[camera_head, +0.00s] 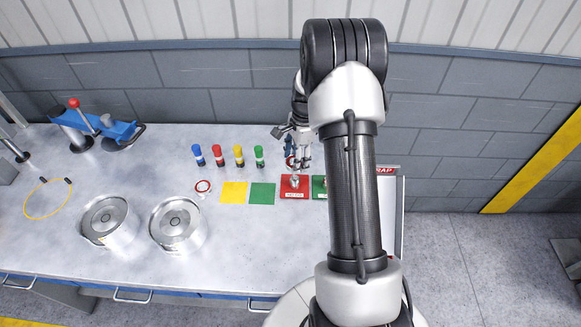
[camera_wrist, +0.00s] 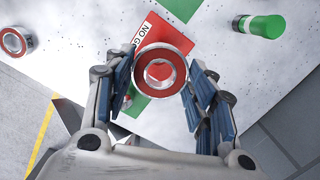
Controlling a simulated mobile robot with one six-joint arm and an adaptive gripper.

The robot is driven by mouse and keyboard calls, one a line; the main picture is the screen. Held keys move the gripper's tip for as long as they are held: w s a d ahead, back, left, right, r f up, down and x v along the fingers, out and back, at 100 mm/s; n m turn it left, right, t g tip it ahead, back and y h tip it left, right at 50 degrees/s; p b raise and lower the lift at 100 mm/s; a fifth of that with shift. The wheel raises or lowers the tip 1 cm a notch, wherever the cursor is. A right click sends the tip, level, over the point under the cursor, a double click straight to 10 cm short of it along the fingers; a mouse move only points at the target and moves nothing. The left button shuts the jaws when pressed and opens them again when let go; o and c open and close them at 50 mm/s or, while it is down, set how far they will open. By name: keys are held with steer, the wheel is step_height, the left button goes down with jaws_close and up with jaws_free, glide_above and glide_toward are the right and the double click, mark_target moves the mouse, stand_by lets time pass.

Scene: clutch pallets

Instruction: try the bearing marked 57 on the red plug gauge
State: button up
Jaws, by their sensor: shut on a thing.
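My gripper (camera_wrist: 160,74) is shut on a ring-shaped bearing (camera_wrist: 161,49) with a red face and metal rims, seen face-on in the wrist view. No number can be read on it. Red shows through its bore. Beyond it lies a red plate with a "NO GO" label (camera_wrist: 168,34). In the head view my gripper (camera_head: 301,160) hangs over the back of the red plate (camera_head: 294,191), which bears a small metal piece. I cannot tell whether the bearing touches anything below.
Blue (camera_head: 198,154), yellow (camera_head: 238,156) and green (camera_head: 258,156) topped cylinders stand beside the red one. Another red-faced ring (camera_head: 202,187) lies left of the yellow (camera_head: 233,192) and green (camera_head: 262,194) squares. Two metal drums (camera_head: 178,225) stand front left. A green plate (camera_head: 319,187) adjoins my arm.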

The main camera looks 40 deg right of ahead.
mark_target(295, 176)
steer(key=shift+f+b, duration=1.85)
steer(key=shift+f, duration=0.95)
steer(key=shift+f, duration=0.45)
steer(key=o, duration=1.3)
steer(key=o, duration=0.6)
steer(key=shift+c, duration=0.2)
